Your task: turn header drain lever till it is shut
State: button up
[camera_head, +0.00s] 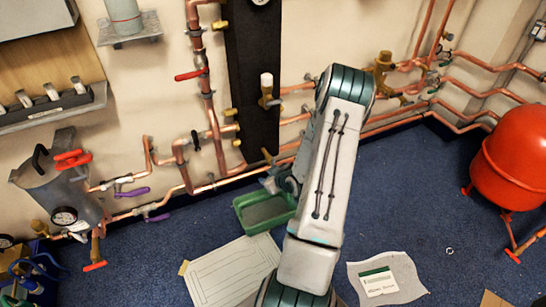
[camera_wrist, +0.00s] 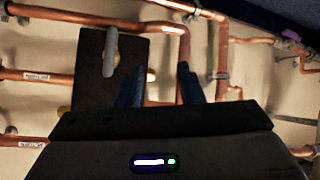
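A dark header block (camera_head: 252,85) stands upright against the wall in the head view, with brass stubs on its sides. In the wrist view its dark end (camera_wrist: 75,80) shows, with a pale grey lever (camera_wrist: 110,52) on it; I take this for the drain lever, but no label shows. The lever is left of and beyond my fingers, apart from them. My gripper (camera_wrist: 160,84) is open, its two blue fingers apart with nothing held between them. In the head view my gripper (camera_head: 283,181) is low by the header's foot, partly hidden by my arm.
Copper pipes (camera_wrist: 185,50) run close beyond the fingers. A green tray (camera_head: 265,211) sits on the blue floor below my gripper. A paper sheet (camera_head: 230,272) and a white sheet with a card (camera_head: 385,276) lie nearer. A red tank (camera_head: 510,160) stands at right.

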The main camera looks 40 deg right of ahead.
aim_at(274, 162)
jog(key=s+d+f+m+t+h+p, duration=0.25)
jog(key=s+d+m+t+h, duration=0.2)
jog(key=s+t, duration=0.25)
jog(key=shift+y, duration=0.35)
jog(key=x, duration=0.4)
jog(key=b+x, duration=0.1)
jog(key=x, duration=0.4)
jog(key=r+b+x, duration=0.1)
jog(key=x, duration=0.3)
jog(key=shift+w+a, duration=0.1)
jog(key=shift+w, duration=0.3)
grip_shut()
